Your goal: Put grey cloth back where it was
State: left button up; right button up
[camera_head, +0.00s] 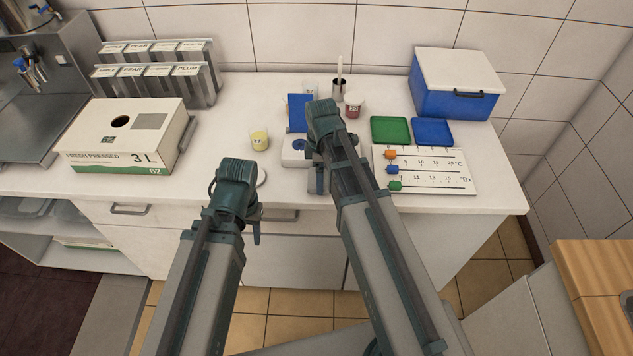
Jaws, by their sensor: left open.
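I cannot make out a grey cloth anywhere in the head view. My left gripper (250,215) is at the counter's front edge, above the drawer fronts. It is open, and nothing shows in it. My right gripper (318,180) points down over the counter, right beside a small white device (294,155) with a blue spot. Its fingers are mostly hidden by my own wrist, so I cannot tell whether it holds anything.
A yellow-filled cup (259,141), a blue panel (298,103), a red-filled cup (354,105), green (390,130) and blue (432,131) trays and a slider board (430,172) stand on the counter (230,110). A carton (120,140) is left; a blue cooler (450,90) is back right.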

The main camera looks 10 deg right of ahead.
jog(key=shift+f, duration=0.35)
jog(key=shift+r, duration=0.1)
pick_arm(q)
jog(key=shift+a+f, duration=0.15)
jog(key=shift+f, duration=0.1)
pick_arm(e)
jog(key=shift+f, duration=0.2)
jog(key=o, duration=1)
pick_arm(q)
jog(key=shift+f, duration=0.2)
jog(key=shift+r, duration=0.1)
pick_arm(e)
jog(key=shift+r, duration=0.1)
